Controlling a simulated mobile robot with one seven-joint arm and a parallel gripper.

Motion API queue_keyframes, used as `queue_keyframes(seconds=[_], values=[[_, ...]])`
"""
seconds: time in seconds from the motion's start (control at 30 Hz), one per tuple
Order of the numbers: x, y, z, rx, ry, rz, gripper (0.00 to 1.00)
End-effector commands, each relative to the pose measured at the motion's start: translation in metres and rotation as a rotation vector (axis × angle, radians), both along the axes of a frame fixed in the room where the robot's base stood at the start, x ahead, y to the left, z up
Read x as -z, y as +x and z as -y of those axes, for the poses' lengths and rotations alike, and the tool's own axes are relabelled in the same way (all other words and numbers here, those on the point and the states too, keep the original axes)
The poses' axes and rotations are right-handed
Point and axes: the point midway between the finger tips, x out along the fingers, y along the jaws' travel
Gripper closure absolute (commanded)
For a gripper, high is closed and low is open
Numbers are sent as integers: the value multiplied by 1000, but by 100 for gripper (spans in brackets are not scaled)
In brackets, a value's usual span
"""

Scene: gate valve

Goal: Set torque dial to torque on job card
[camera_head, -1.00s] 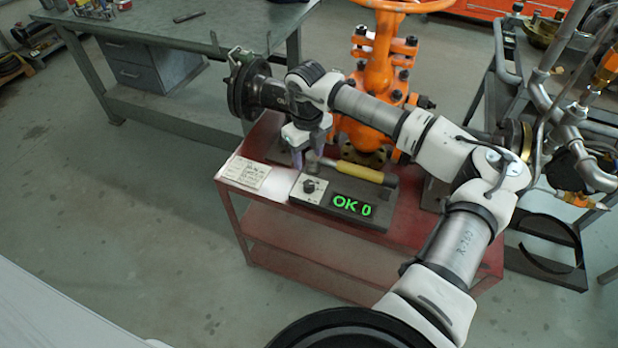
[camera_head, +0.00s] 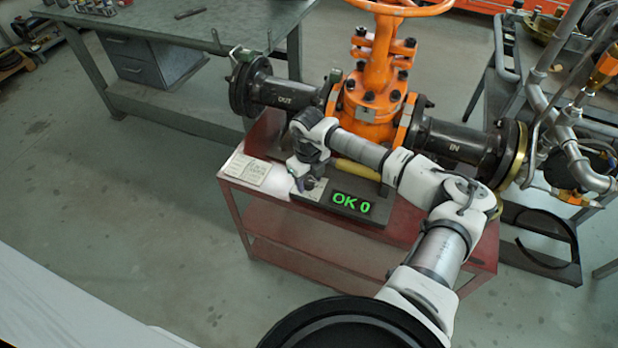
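The torque tester (camera_head: 370,216) is a dark box on the red cart, with a green display (camera_head: 352,203) reading "OK 0". The dial sits on a light plate (camera_head: 318,188) at the box's left end; my gripper (camera_head: 300,185) is down over it and hides most of the dial. I cannot tell whether the fingers touch or hold the dial. The job card (camera_head: 250,169) is a pale sheet with small writing at the cart's left end, too small to read. It lies left of my gripper.
A yellow-handled tool (camera_head: 356,170) lies behind the tester, partly under my arm. The orange gate valve (camera_head: 372,95) with black pipes marked OUT and IN stands behind. A green workbench (camera_head: 160,40) is at the back left, and a pipe-laden rack (camera_head: 560,110) at the right.

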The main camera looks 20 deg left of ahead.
Motion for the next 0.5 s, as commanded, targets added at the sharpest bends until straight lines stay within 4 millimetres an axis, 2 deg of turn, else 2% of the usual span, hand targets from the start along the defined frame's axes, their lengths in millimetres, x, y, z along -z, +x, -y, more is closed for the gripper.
queue_keyframes(seconds=[0.07, 0.3, 0.5], values=[[0, 0, 0, 0, 0, 0, 63], [-1, 0, 0, 0, 0, 0, 94], [0, 0, 0, -11, 1, 0, 94]])
